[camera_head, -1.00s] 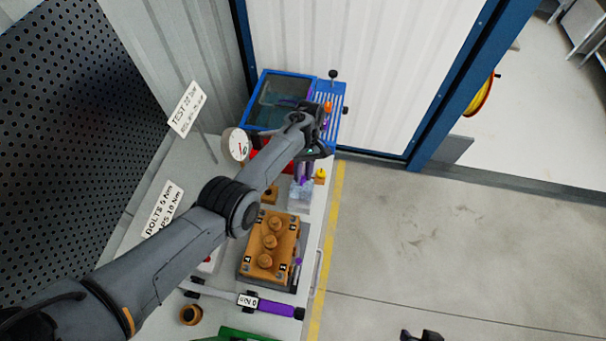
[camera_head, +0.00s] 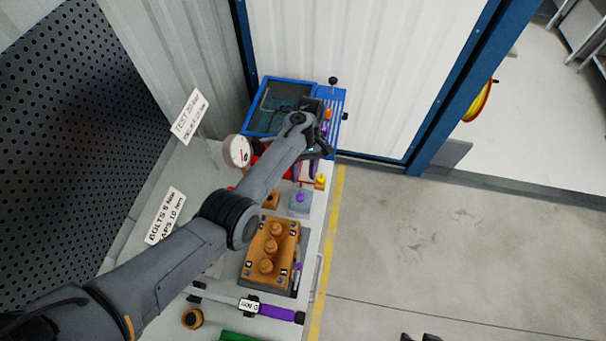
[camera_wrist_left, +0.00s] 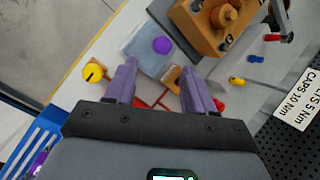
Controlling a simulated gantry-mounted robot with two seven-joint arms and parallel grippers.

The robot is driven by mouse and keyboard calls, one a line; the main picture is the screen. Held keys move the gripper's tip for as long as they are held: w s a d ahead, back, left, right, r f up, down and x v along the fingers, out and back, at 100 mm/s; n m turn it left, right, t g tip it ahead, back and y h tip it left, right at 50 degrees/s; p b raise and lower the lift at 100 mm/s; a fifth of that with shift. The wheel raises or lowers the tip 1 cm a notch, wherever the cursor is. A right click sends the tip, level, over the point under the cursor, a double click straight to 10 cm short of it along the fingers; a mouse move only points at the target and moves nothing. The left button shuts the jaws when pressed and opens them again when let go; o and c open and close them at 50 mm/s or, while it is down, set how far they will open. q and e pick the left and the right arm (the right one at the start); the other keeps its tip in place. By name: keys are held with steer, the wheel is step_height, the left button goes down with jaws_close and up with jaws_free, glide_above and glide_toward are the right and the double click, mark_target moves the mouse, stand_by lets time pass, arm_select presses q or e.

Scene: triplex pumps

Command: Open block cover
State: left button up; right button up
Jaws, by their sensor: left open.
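A small grey-blue block (camera_head: 300,205) with a purple knob (camera_head: 300,197) on top sits on the bench between the orange pump block and the blue box. I take its top for the block cover; it looks closed. It also shows in the left wrist view as a pale square (camera_wrist_left: 143,42) with a round purple knob (camera_wrist_left: 162,45). My left gripper (camera_head: 307,170) is open and empty. Its purple fingers (camera_wrist_left: 158,76) point toward the block, with the knob beyond the gap between the fingertips, apart from them. My right gripper (camera_head: 420,337) barely enters at the bottom edge; its jaws are unclear.
An orange pump block (camera_head: 255,258) with several round caps stands nearer on the bench. A yellow knob (camera_head: 321,179) is beside the grey-blue block. A dial gauge (camera_head: 236,151) and a blue box (camera_head: 268,130) stand farther back. A purple-handled wrench (camera_head: 276,311) lies in front.

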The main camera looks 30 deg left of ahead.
arm_select(q)
steer(key=s+d+r+p, duration=0.2)
steer(key=d+r+p, duration=0.3)
steer(key=d, duration=0.6)
steer(key=shift+s+d+r+p, duration=0.15)
steer(key=shift+r+p, duration=0.2)
steer(key=shift+r, duration=0.4)
